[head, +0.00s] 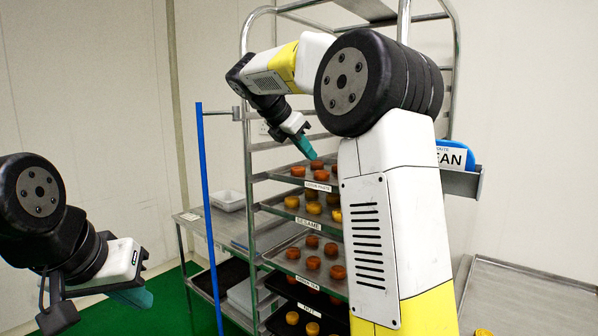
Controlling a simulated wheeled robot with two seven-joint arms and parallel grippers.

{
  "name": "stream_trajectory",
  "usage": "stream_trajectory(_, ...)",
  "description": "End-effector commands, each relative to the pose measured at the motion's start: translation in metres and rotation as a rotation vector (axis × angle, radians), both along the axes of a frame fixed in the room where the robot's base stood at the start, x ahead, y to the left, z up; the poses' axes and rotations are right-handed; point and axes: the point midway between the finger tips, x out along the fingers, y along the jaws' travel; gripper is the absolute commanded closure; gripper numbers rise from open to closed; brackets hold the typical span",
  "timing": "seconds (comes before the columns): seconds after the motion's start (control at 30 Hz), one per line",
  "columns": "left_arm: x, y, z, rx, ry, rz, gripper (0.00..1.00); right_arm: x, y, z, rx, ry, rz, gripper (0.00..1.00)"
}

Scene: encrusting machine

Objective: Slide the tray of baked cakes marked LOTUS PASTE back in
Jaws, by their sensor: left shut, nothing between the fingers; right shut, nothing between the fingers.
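The tray whose front label appears to read LOTUS PASTE (284,177) is the uppermost loaded tray in the rack. It carries several orange-brown round cakes (298,171). Its right part is hidden behind my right arm, and I cannot tell how far it sticks out. My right gripper (305,149), with teal fingers, is shut and empty. It points down at the tray's back left area, above the cakes; contact is not clear. My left gripper (134,297) is shut and empty at the lower left, well away from the rack.
Below are the SESAME tray (272,206), another tray of brown cakes (285,262), and the dark NUT tray (277,322). A steel side table (190,217) with a white bin (228,201) stands left, near a blue pole (208,215). A CLEAN sign (454,157) is at right.

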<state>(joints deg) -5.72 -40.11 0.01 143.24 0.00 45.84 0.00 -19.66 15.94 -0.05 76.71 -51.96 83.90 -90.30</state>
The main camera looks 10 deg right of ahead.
Motion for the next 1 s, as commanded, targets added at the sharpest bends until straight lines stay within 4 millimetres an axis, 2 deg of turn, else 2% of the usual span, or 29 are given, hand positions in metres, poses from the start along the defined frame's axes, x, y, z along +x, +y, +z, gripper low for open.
stream_trajectory(0.23,0.0,0.0,0.0,0.0,0.0,0.0,1.0,0.003,-0.009,-0.005,-0.063,0.064,0.088,1.0)
stream_trajectory(0.7,0.0,0.0,0.0,0.0,0.0,0.0,1.0,0.029,-0.057,-0.06,-0.06,0.064,0.084,1.0)
stream_trajectory(1.0,0.0,0.0,0.0,0.0,0.0,0.0,1.0,0.034,-0.065,-0.069,-0.059,0.062,0.086,1.0)
